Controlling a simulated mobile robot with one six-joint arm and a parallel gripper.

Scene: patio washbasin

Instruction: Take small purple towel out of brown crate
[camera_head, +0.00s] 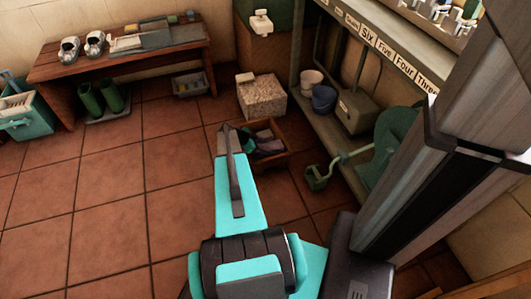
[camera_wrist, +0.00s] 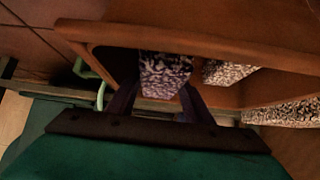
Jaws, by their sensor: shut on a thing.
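The brown crate (camera_head: 272,160) stands on the tiled floor, with purple, green and dark things inside. Its wooden wall (camera_wrist: 200,42) crosses the wrist view. My gripper (camera_head: 226,130) is at the crate's left side in the head view. In the wrist view, my gripper (camera_wrist: 160,90) is shut on a small purple-and-white patterned towel (camera_wrist: 166,72), held between its two dark fingers. In the head view I cannot tell the held towel from the other contents.
A speckled block (camera_head: 262,97) stands behind the crate, and a green hose reel (camera_head: 392,145) is to the right. A shelf unit (camera_head: 330,125) rises at the right. Another speckled patch (camera_wrist: 230,72) shows beside the towel. Open floor (camera_head: 110,190) lies to the left.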

